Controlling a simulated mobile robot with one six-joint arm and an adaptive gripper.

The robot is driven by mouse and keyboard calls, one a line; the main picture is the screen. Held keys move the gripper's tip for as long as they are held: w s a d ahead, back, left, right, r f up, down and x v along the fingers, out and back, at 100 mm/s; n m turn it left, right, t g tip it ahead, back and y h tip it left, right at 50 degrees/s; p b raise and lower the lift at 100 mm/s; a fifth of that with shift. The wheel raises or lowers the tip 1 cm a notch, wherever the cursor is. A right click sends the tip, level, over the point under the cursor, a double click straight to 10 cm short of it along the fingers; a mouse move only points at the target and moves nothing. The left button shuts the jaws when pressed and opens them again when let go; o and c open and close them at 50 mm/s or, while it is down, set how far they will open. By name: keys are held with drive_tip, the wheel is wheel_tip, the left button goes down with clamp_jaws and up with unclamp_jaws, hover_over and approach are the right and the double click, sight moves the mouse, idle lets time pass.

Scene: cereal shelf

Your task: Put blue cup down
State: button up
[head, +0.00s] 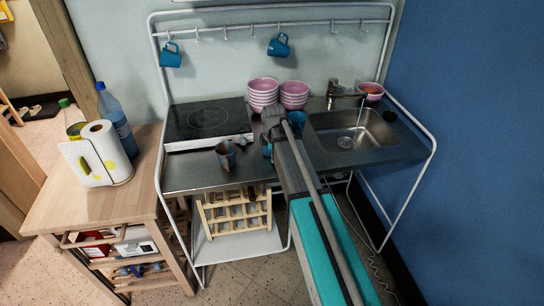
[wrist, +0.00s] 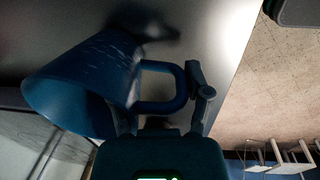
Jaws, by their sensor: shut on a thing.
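A blue cup (wrist: 85,85) fills the left of the wrist view, with its mouth toward the lower left. My gripper (wrist: 168,100) is shut on its handle, and the cup is beside the grey metal counter surface, with a dark shadow near its base. Whether it touches the counter cannot be told. In the head view my arm covers most of the gripper; a bit of blue (head: 267,151) shows left of the arm.
Two blue cups (head: 170,55) (head: 278,46) hang from the rail. Stacked pink bowls (head: 262,95) stand at the back, beside the stove (head: 205,118). The sink (head: 358,138) is at right. A wooden cart (head: 105,208) with a paper roll stands left. The counter front (head: 190,178) has bare room.

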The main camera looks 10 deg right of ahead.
drive_tip(key=shift+f, duration=0.15)
drive_tip(key=o, duration=1.4)
drive_tip(key=shift+c, duration=0.2)
drive_tip(key=shift+r, duration=0.2)
drive_tip(key=r+p, duration=0.4)
drive_tip(key=s+r+p, duration=0.1)
drive_tip(key=r+p, duration=0.7)
drive_tip(key=shift+s, duration=0.2)
drive_tip(key=shift+s, duration=0.15)
